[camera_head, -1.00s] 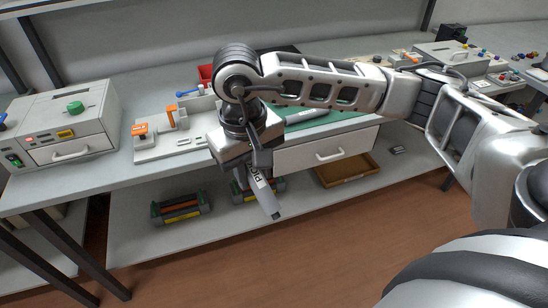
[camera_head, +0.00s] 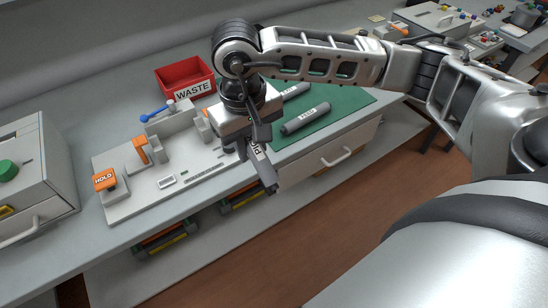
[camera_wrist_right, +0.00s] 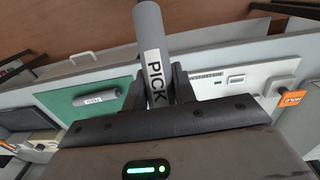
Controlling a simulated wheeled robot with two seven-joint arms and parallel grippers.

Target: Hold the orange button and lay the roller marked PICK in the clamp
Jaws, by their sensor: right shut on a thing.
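My right gripper (camera_head: 254,140) is shut on the grey roller marked PICK (camera_head: 266,175). The roller hangs tilted from the jaws near the bench's front edge, right of the clamp fixture. In the right wrist view the roller (camera_wrist_right: 150,28) stands between the fingers (camera_wrist_right: 163,88), its PICK label readable. The orange button (camera_head: 104,179) marked HOLD is at the left of the light grey fixture (camera_head: 139,200); nothing touches it. It also shows in the wrist view (camera_wrist_right: 291,97). The fixture has upright blocks with orange parts (camera_head: 140,146), partly hidden by my right gripper. My left gripper is not in view.
A red WASTE bin (camera_head: 172,74) stands behind the fixture. A blue-handled tool (camera_head: 154,112) lies by its back. The green mat (camera_head: 345,98) at right holds other rollers, one marked FEED (camera_head: 306,118). A grey machine (camera_head: 40,160) stands at left. A drawer (camera_head: 320,163) is under the bench.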

